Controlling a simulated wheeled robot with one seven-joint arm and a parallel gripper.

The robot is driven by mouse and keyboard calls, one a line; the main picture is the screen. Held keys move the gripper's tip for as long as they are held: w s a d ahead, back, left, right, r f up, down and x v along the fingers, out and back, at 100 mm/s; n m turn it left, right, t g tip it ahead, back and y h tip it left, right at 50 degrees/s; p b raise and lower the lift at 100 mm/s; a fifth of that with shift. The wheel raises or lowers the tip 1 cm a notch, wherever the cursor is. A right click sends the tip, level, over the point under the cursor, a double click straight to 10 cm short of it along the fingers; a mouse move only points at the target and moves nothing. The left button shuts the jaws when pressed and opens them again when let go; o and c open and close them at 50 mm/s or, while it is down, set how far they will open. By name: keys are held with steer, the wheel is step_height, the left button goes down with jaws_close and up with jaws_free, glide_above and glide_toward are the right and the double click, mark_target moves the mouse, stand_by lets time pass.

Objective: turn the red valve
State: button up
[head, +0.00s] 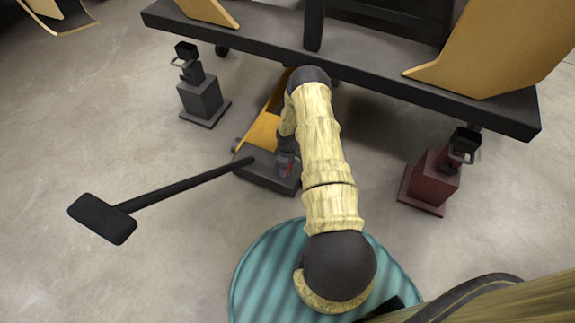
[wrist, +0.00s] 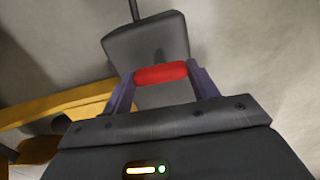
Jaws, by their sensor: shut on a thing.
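The red valve (wrist: 160,74) is a short red bar in the wrist view, lying crosswise between my two fingers. A small bit of it (head: 286,170) shows in the head view, partly hidden by my gripper. My gripper (head: 287,160) is low, over the dark end of a yellow floor jack (head: 264,128). In the wrist view my gripper (wrist: 160,78) has a finger touching each end of the red bar and is shut on it. The valve's mounting is hidden below it.
The jack's long dark handle (head: 185,187) slants left to a flat dark end. A grey stand (head: 202,97) is at left and a red stand (head: 433,178) at right. A dark beam (head: 385,75) with yellow panels crosses above. Open concrete floor lies at left.

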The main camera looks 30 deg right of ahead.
steer(key=shift+n, duration=0.4)
steer(key=o, duration=1)
steer(key=shift+r, duration=0.15)
step_height(320, 180, up, 17)
steer(key=p, duration=0.6)
steer(key=shift+r, duration=0.1)
